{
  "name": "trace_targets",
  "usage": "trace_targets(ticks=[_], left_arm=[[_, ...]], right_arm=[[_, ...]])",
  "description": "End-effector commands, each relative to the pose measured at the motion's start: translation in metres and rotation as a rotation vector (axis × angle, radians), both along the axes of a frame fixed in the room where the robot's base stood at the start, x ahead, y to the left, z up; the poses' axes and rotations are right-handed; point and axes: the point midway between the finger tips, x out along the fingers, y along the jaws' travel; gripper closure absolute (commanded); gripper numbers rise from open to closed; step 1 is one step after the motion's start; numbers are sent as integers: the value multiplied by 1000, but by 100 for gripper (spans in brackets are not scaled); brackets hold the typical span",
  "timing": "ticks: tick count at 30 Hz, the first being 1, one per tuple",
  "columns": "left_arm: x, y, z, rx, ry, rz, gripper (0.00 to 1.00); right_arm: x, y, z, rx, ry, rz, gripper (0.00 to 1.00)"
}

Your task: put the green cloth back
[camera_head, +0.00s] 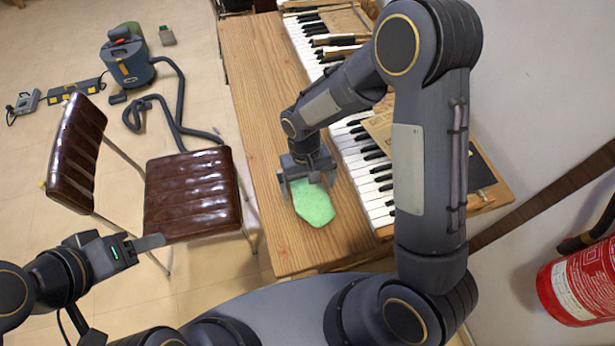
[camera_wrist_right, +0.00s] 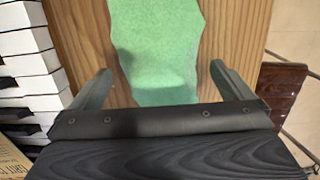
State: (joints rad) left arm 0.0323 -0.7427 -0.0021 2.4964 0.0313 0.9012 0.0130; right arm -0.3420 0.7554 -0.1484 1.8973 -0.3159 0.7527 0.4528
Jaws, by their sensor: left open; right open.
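The green cloth (camera_head: 314,204) lies flat on the wooden ledge in front of the piano keys in the head view. My left gripper (camera_head: 146,246) is open and empty, off the ledge at the left, beside the chair seat.
White and black piano keys (camera_head: 366,180) run along the ledge (camera_head: 262,110), with wooden pieces on them. A brown chair (camera_head: 192,192) stands left of the ledge. A blue vacuum cleaner (camera_head: 128,62) with a hose is on the floor. A red extinguisher (camera_head: 585,283) is at the right.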

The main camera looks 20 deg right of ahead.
Motion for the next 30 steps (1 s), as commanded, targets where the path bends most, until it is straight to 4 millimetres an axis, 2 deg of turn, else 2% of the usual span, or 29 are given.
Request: trace_targets(ticks=[5,12,18,21,27,30], left_arm=[[0,0,1,0,0,0,45],[0,0,0,0,0,0,45],[0,0,0,0,0,0,45],[0,0,0,0,0,0,45],[0,0,0,0,0,0,45],[0,0,0,0,0,0,45]], right_arm=[[4,1,21,1,-5,-1,0],[12,2,72,3,-7,1,0],[16,2,106,2,-4,0,0],[18,2,115,1,-3,-1,0],[18,1,121,1,-1,0,0],[14,-5,129,21,-14,-11,0]])
